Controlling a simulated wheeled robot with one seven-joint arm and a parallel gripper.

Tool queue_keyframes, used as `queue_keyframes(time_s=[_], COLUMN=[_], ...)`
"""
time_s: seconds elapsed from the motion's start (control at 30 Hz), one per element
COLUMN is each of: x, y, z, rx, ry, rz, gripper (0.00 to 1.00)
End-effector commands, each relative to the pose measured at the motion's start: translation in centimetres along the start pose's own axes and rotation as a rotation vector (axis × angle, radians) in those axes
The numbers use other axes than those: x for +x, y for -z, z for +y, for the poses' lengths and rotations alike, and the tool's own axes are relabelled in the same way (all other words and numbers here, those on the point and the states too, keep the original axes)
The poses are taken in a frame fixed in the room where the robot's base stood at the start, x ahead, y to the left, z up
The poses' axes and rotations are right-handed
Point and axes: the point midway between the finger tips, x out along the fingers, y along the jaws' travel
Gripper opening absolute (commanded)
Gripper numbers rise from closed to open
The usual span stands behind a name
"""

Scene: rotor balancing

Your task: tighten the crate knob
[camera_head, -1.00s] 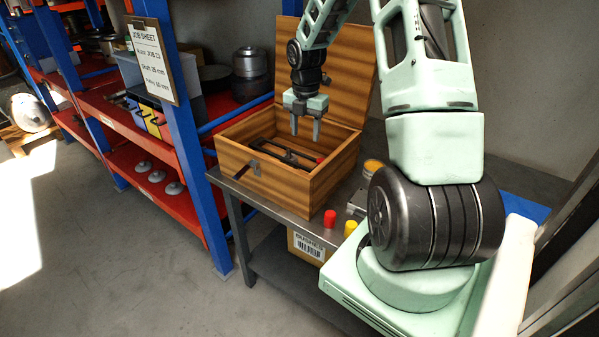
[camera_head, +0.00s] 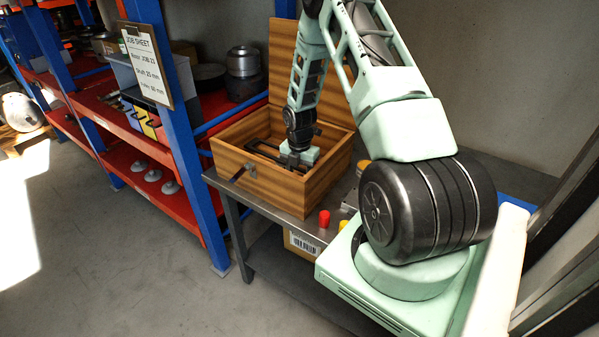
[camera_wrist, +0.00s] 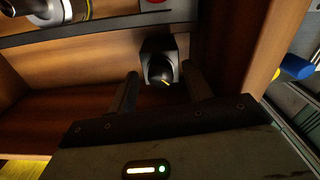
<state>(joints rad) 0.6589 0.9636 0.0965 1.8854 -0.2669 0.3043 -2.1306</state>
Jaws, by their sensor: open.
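The open wooden crate (camera_head: 290,186) stands on the metal bench with its lid up at the back. In the wrist view the knob (camera_wrist: 160,70) is a black round part with a yellow mark, set on a dark square block inside the crate. My gripper (camera_wrist: 160,92) is open, with one finger on each side of the knob's near end; I cannot tell whether either finger touches it. In the head view my gripper (camera_head: 295,163) is down inside the crate, and its fingertips and the knob are hidden.
The crate's walls stand close around my gripper. A dark bar frame (camera_head: 265,155) lies inside the crate. A red cap (camera_head: 324,218) and a yellow cap (camera_head: 343,225) stand on the bench in front. The shelf rack (camera_head: 175,140) with a job sheet (camera_head: 145,62) is at left.

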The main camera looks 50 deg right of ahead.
Motion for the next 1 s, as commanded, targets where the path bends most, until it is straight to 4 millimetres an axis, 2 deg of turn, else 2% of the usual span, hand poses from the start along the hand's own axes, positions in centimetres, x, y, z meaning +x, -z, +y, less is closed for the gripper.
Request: queue_keyframes(time_s=[0.2,0.23,0.37,0.4,0.77,1.0], x=[0.05,0.04,0.03,0.02,0.06,0.17], y=[0.0,0.0,0.0,0.0,-0.02,-0.02], z=[0.0,0.0,-0.01,0.0,0.0,-0.05], rx=[0.0,0.0,0.0,0.0,0.045,0.192], ry=[0.0,0.0,0.0,0.0,0.0,0.0], rz=[0.0,0.0,0.0,0.0,0.0,0.0], gripper=[0.5,0.45,0.09,0.05,0.06,0.06])
